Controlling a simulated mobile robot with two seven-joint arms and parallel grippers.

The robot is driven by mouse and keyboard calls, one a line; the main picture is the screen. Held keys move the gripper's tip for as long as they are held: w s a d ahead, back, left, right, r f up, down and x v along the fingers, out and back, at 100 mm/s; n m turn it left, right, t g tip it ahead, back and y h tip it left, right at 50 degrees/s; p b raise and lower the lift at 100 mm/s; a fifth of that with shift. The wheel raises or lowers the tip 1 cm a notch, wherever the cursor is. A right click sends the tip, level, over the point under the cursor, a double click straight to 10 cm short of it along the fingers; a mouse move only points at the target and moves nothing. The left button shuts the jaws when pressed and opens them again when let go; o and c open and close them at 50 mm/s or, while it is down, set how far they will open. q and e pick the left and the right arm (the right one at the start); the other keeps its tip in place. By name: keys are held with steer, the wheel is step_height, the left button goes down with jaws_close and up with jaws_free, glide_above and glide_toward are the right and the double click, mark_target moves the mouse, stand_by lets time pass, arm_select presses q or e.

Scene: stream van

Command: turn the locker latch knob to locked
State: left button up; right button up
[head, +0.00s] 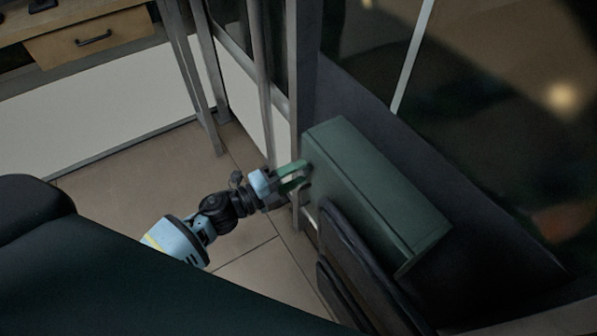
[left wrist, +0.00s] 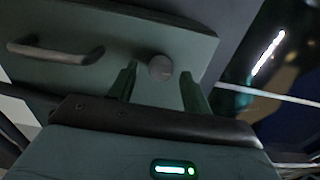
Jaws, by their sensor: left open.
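The green locker (head: 375,185) is a box mounted against the dark wall, right of centre in the head view. In the left wrist view its door (left wrist: 120,50) carries a round grey latch knob (left wrist: 160,67) and a bar handle (left wrist: 55,52) to the left of the knob. My left gripper (head: 300,173) reaches the locker's near side from the left. In the left wrist view its green fingers (left wrist: 160,82) are open, one on each side of the knob. I cannot tell whether they touch it. The knob is hidden in the head view. My right gripper is not in view.
Grey upright posts (head: 285,110) stand close beside my left gripper. Dark flat panels (head: 350,255) sit below the locker. A wooden drawer (head: 90,38) is at the far upper left. The tiled floor (head: 130,185) is clear there.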

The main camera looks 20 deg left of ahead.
arm_select(q)
steer(key=v, duration=0.6)
steer(key=shift+s+a+b, duration=0.25)
steer(key=shift+s+b, duration=0.05)
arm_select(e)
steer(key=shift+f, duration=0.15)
arm_select(q)
steer(key=s+f+n+g+y+p, duration=0.1)
steer(key=s+f+n+y+p, duration=0.1)
steer(key=s+n, duration=0.6)
steer(key=s+f+n+g+y+p, duration=0.2)
steer(key=s+n+y+p, duration=0.2)
steer(key=s+n, duration=0.4)
steer(key=s+f+n+g+y+p, duration=0.2)
steer(key=s+n, duration=0.5)
steer(key=s, duration=0.6)
steer(key=shift+s+d+f+n+y+p, duration=0.2)
steer(key=shift+f+n+y+p, duration=0.2)
steer(key=shift+y+p, duration=0.15)
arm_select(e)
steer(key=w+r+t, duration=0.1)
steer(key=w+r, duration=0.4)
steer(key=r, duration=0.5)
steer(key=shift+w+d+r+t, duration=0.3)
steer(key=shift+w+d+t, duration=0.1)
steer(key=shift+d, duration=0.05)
